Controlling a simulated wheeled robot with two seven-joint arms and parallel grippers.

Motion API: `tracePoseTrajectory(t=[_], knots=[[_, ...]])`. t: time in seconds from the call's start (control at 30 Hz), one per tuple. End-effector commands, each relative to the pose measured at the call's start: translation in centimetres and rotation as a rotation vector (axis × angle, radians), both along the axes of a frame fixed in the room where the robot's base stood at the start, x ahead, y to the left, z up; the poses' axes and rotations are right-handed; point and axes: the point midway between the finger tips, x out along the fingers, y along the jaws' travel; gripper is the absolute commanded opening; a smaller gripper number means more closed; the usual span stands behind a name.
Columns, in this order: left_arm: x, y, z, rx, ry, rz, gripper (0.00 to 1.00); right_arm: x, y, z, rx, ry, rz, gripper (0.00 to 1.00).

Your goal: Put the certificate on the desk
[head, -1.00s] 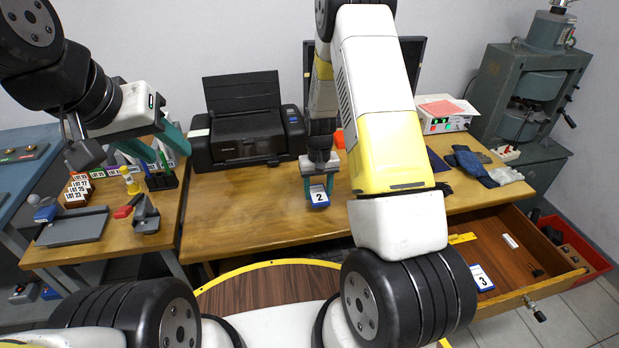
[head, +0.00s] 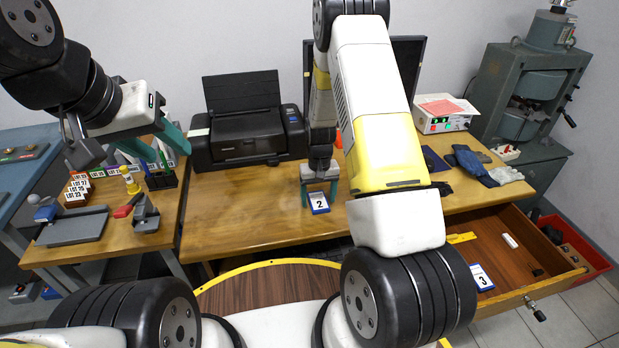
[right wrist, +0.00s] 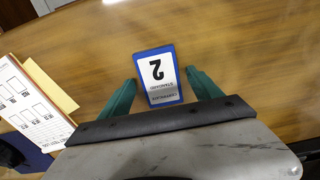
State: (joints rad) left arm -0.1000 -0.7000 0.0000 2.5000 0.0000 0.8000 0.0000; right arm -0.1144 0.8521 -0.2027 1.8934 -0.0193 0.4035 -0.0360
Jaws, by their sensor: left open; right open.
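A blue-edged white card marked 2 (head: 319,203), with small print I cannot fully read, appears to lie on the wooden desk (head: 235,215) near its front edge. It also shows in the right wrist view (right wrist: 159,75). A similar card marked 3 (head: 481,277) is in the open drawer (head: 515,255). My left gripper (head: 158,150) is open and empty above the side table at left.
My right arm hides part of the desk and a dark monitor. Blue gloves (head: 472,165) and a white instrument box (head: 444,116) are at the right. The desk's left front is clear.

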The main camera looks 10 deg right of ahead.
Motion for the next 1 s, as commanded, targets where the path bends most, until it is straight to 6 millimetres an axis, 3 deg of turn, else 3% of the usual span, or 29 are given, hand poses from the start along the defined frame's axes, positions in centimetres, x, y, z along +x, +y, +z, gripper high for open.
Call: tracePoseTrajectory(t=[0.17, 0.5, 0.83, 0.93, 1.0], knots=[[0.0, 0.0, 0.0, 0.0, 0.0, 0.0, 0.45, 0.1, 0.0, 2.1, 0.0, -0.004, 0.0, 0.74], [0.0, 0.0, 0.0, 0.0, 0.0, 0.0, 0.45, 0.1, 0.0, 9.3, 0.001, -0.005, 0.0, 0.74], [0.0, 0.0, 0.0, 0.0, 0.0, 0.0, 0.45, -0.2, 0.1, 13.4, 0.01, -0.016, -0.003, 0.74], [0.0, 0.0, 0.0, 0.0, 0.0, 0.0, 0.45, -0.9, 0.3, 16.6, 0.034, -0.053, -0.01, 0.74], [0.0, 0.0, 0.0, 0.0, 0.0, 0.0, 0.45, -1.9, 0.5, 19.8, 0.059, -0.091, -0.015, 0.74]])
